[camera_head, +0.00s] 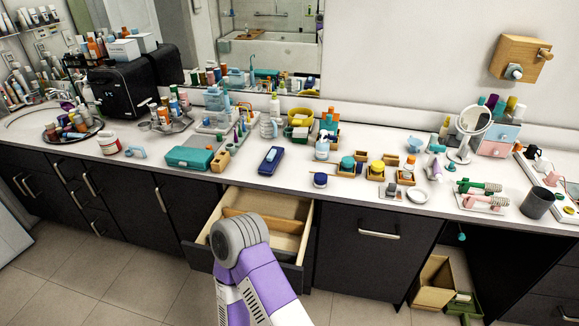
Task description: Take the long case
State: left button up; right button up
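A long dark-blue case (271,160) with a lighter patch on top lies on the white counter, behind the open drawer. A wider teal case (190,158) lies to its left; the blue one looks the more elongated. One of my arms, white and purple with a grey rounded joint, reaches up from the bottom middle over the drawer's front left. Its gripper is hidden behind the joint, and I cannot tell which arm it is. No gripper fingers show, and my other arm is out of view. Nothing touches the blue case.
The wooden drawer (290,207) below the counter is pulled open, with a divider and no contents visible. A small wooden holder (220,160) stands between the two cases. Small jars and wooden trays crowd the right. Some bare counter surrounds the blue case.

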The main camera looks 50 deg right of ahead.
aim_at(268, 166)
jog(key=z, duration=0.95)
jog(key=i, duration=0.2)
jog(key=u, duration=0.05)
